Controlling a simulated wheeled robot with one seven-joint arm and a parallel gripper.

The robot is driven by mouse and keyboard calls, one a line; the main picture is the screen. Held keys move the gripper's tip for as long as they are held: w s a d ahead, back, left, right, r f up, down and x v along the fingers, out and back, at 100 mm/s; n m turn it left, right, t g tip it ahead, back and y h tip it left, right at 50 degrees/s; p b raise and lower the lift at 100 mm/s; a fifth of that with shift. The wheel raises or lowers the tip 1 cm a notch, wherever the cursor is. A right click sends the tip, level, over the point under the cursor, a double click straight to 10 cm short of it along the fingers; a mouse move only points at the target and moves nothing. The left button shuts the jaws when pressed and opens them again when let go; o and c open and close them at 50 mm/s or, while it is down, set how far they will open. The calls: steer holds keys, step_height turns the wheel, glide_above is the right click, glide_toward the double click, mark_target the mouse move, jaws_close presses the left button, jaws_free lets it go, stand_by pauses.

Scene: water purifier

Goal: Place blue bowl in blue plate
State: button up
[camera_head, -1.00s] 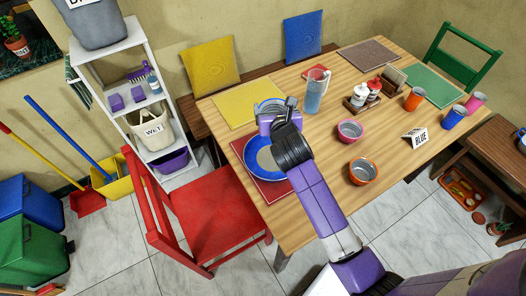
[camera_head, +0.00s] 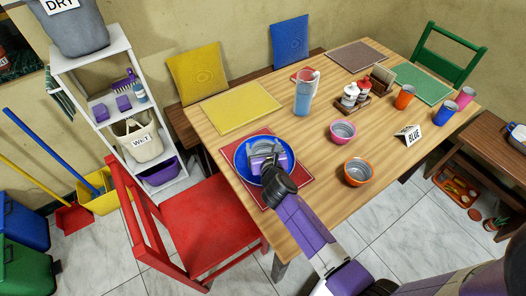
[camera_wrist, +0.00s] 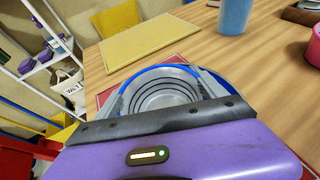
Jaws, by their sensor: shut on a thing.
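My gripper (camera_head: 266,154) is shut on the blue bowl and is over the blue plate (camera_head: 241,168), on the near left side of the table. In the wrist view the blue bowl (camera_wrist: 165,94) has a blue rim and a grey ringed inside, and sits between the two fingers. In the head view my gripper hides most of the bowl. The plate's blue rim (camera_wrist: 232,85) shows behind the bowl in the wrist view. The plate lies on a red placemat (camera_head: 292,184). Whether the bowl touches the plate I cannot tell.
A pink bowl (camera_head: 343,131) and an orange bowl (camera_head: 359,172) stand to the right of the plate. A yellow placemat (camera_head: 240,107) lies empty. A red chair (camera_head: 205,215) stands close at the left front.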

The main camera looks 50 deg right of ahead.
steer(key=shift+f, duration=0.75)
steer(key=shift+f, duration=0.15)
steer(key=o, duration=1.3)
steer(key=shift+o, duration=0.2)
steer(key=shift+s+a+r, duration=0.1)
steer(key=shift+r, duration=0.1)
steer(key=v, duration=1.1)
steer(key=shift+s+a+r, duration=0.1)
steer(key=shift+s+a, duration=0.05)
steer(key=shift+s, duration=0.15)
